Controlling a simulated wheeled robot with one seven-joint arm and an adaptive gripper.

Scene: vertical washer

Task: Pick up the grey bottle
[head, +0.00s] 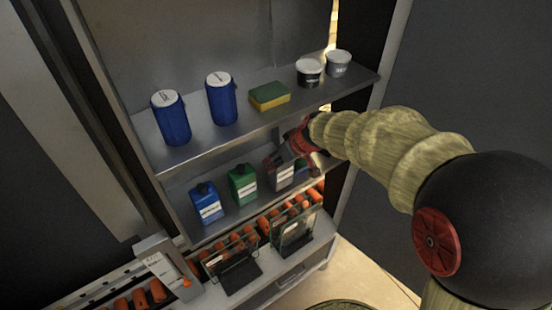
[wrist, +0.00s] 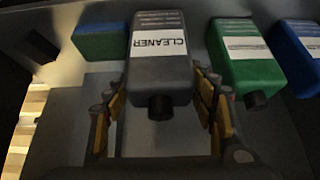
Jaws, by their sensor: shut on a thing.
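The grey bottle (head: 281,177) is at the right of a row of bottles on the middle shelf in the head view. It has a white label, which reads CLEANER in the wrist view (wrist: 165,75), and a dark cap. My gripper (head: 294,152) reaches in from the right and partly hides it. In the wrist view my gripper (wrist: 163,105) has one finger on each side of the bottle, shut on it. I cannot tell whether its base touches the shelf.
A green bottle (head: 242,184) stands close beside it, then a blue bottle (head: 206,203). A green-and-blue block (wrist: 101,41) lies on the other side. The upper shelf (head: 190,146) holds blue canisters, a sponge and tubs. Glass-fronted bins (head: 297,229) are below.

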